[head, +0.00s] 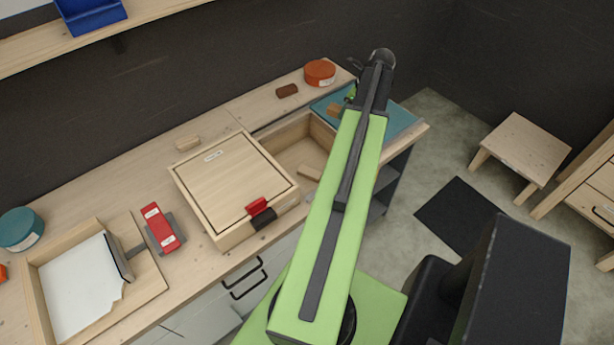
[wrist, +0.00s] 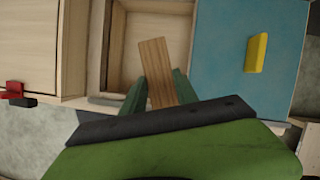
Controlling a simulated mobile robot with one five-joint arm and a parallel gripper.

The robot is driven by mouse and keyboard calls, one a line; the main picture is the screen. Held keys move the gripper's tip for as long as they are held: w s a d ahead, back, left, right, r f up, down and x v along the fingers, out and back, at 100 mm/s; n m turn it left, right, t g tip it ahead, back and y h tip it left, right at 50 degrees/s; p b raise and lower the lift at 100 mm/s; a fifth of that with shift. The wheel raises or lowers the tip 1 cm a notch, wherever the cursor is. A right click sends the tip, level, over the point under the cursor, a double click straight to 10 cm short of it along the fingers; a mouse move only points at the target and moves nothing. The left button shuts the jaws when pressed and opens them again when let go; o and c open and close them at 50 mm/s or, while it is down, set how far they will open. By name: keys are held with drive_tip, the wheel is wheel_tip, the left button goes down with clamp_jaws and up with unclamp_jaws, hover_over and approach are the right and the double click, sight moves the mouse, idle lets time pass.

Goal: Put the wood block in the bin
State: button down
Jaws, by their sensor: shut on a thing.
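My gripper (wrist: 158,86) is shut on a brown wood block (wrist: 152,60), which sticks out past the two green fingers in the wrist view. In the head view my gripper (head: 350,95) is partly hidden behind my arm, with a small tan-brown piece (head: 334,109) beside it that looks like the held block. In the head view the bin (head: 288,137) sits between the lidded box and the teal mat. I cannot tell the block's height.
A yellow block (wrist: 257,53) rests on the teal mat (wrist: 220,75). An orange round tin (head: 320,73) and a dark brown block (head: 287,90) stand behind.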

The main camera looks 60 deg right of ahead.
drive_tip(key=w+f+m+b, duration=0.1)
drive_tip(key=w+f+b, duration=0.3)
drive_tip(key=f+b, duration=0.8)
drive_tip(key=w+d+f+m+h+b, duration=0.1)
drive_tip(key=w+f+b, duration=0.3)
drive_tip(key=f+b, duration=0.8)
drive_tip(key=w+d+f+m+b, duration=0.1)
drive_tip(key=w+f+b, duration=0.3)
drive_tip(key=f+b, duration=0.9)
drive_tip(key=shift+w+d+f+m, duration=0.1)
drive_tip(key=shift+d+f+m, duration=0.2)
drive_tip(key=shift+f, duration=0.3)
drive_tip(key=shift+r, duration=0.25)
drive_tip(key=shift+f, duration=0.25)
drive_tip(key=c, duration=1.2)
unclamp_jaws()
drive_tip(key=shift+r, duration=0.1)
drive_tip(key=shift+r, duration=0.1)
